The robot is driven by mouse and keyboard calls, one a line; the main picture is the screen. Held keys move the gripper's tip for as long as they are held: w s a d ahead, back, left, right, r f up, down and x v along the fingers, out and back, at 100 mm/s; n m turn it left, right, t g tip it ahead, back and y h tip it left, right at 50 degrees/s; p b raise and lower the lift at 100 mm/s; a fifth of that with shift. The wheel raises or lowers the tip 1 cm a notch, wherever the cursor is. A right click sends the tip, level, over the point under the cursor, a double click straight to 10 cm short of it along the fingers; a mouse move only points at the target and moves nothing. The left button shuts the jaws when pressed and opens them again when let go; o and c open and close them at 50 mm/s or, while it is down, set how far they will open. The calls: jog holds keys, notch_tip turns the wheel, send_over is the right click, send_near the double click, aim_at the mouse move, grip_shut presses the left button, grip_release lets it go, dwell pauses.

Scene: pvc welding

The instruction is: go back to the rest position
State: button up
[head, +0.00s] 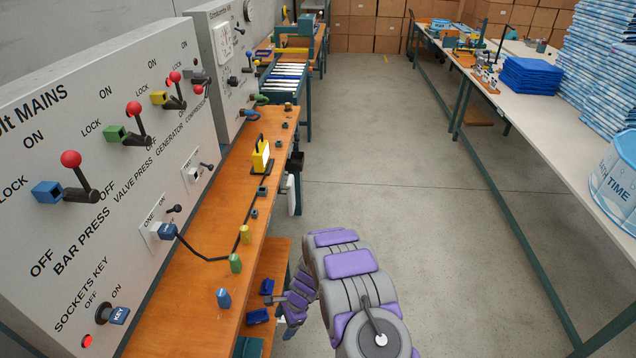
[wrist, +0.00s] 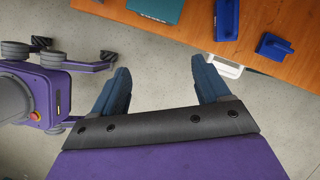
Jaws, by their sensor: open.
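My gripper (wrist: 162,75) is open and empty in the wrist view. Its two dark blue fingers are spread apart, with grey floor between them. The edge of the wooden workbench (wrist: 262,88) crosses the upper right of that view, close to the right finger. In the head view my purple and grey arm reaches down beside the right edge of the workbench (head: 190,285), at the bottom middle. There the gripper is low and partly hidden by the arm, close to small blue parts (head: 258,316) on a lower shelf.
A control panel (head: 95,165) with red-knobbed levers stands along the left. A yellow device (head: 262,155) and small coloured plugs sit on the bench. A long table (head: 560,125) with blue stacks (head: 530,75) runs along the right. The floor (head: 390,150) between is clear.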

jog(key=s+d+r+n, duration=0.3)
jog(key=r, duration=0.7)
jog(key=s+d+r+n, duration=0.2)
jog(key=s+d+r, duration=0.1)
jog(key=r, duration=0.8)
jog(key=s+d+r+n, duration=0.3)
jog(key=r, duration=0.7)
jog(key=s+d+r+n+h, duration=0.1)
jog(key=s+d+r, duration=0.3)
jog(key=s, duration=0.4)
jog(key=s+d+r+n+h, duration=0.2)
jog(key=s+d+r, duration=0.2)
jog(key=s, duration=0.5)
jog(key=s+d+r+n+h, duration=0.1)
jog(key=s+d+r+n, duration=0.1)
jog(key=s+d+r, duration=0.3)
jog(key=s+d, duration=0.3)
jog(key=s, duration=0.1)
